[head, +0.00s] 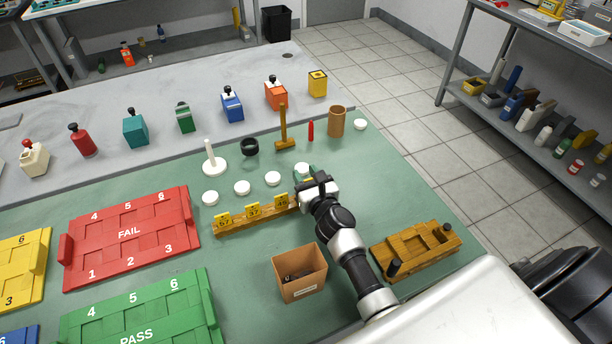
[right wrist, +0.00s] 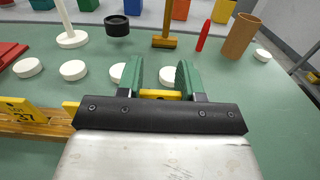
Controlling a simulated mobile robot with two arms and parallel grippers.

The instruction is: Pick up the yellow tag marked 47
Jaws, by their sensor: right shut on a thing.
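A wooden rack (head: 236,227) on the green mat holds a row of upright yellow tags. The left tag (head: 224,219) seems to read 57, the middle tag (head: 253,210) reads 37, and the third tag's (head: 281,201) number is too small to be sure of. My right gripper (head: 309,178) is at the rack's right end. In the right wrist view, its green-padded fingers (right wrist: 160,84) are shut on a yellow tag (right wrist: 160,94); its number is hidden. I cannot tell whether this tag is clear of the rack. My left gripper is not in view.
Several white discs (head: 242,188) lie behind the rack. A cardboard box (head: 300,274) and a wooden block fixture (head: 415,249) stand in front. Red FAIL (head: 130,235) and green PASS (head: 140,320) trays lie left. A wooden mallet (head: 284,130) stands behind.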

